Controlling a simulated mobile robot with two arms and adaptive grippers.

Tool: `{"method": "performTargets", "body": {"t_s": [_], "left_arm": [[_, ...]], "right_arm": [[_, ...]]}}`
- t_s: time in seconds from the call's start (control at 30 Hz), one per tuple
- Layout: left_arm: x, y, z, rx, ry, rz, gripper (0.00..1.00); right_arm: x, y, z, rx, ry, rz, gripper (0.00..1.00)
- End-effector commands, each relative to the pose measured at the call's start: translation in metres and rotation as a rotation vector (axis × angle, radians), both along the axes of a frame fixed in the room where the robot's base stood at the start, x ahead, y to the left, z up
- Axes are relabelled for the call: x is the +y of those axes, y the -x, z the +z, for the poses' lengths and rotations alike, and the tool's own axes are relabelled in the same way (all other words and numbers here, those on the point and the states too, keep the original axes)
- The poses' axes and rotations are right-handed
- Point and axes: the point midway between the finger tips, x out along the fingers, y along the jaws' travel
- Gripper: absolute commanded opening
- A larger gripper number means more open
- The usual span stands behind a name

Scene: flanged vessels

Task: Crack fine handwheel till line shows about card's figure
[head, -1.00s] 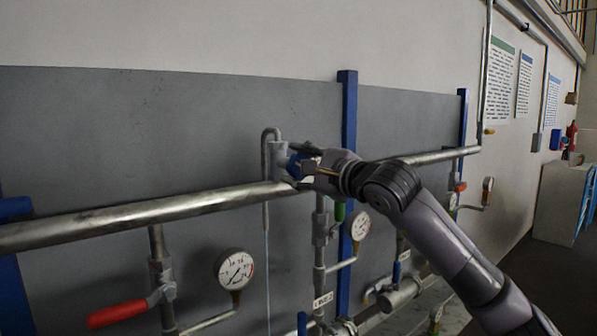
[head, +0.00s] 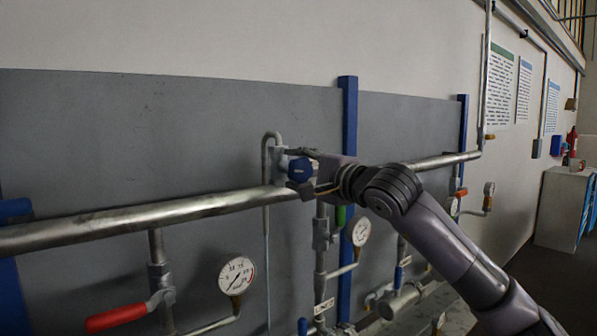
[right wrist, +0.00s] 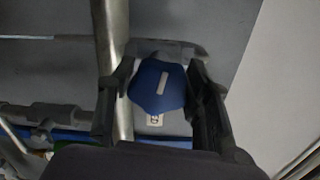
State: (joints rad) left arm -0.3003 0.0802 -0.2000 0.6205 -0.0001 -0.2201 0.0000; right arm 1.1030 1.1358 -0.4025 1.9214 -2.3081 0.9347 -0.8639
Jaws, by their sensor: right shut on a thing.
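The blue handwheel (head: 300,169) sits on a grey valve body (head: 278,162) just above the long horizontal pipe. In the right wrist view the handwheel (right wrist: 157,87) has a pale bar mark on its face and lies between my two fingers. My right gripper (head: 304,170) is shut on it; its fingers also show in the right wrist view (right wrist: 160,95). A round dial gauge (head: 236,275) hangs at the lower left, and another gauge (head: 361,232) is right of the valve; their needles are too small to read surely. My left gripper is not in view.
The horizontal pipe (head: 130,222) crosses the panel below the valve. A red lever (head: 116,317) sticks out at the lower left. A blue upright (head: 348,120) stands behind my right wrist. Printed sheets (head: 498,85) hang on the right wall.

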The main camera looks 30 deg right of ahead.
Motion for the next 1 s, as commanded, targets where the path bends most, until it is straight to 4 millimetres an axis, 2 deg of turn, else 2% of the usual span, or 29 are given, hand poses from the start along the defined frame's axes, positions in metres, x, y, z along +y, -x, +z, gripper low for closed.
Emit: {"method": "performTargets", "body": {"t_s": [0.17,0.2,0.47,0.83,1.0], "left_arm": [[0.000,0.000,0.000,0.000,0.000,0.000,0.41],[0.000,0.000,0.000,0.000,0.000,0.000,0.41],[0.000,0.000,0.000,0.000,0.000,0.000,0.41],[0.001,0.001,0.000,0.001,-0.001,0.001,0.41],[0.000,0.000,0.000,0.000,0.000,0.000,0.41]], "right_arm": [[0.001,-0.001,-0.004,0.010,0.000,0.003,0.18],[0.002,-0.001,-0.004,0.010,-0.001,0.003,0.48],[0.001,0.000,-0.002,0.005,-0.002,0.002,0.66],[0.000,0.004,-0.001,0.002,-0.001,-0.001,0.66],[-0.003,0.027,-0.002,0.003,0.003,-0.003,0.66]]}}
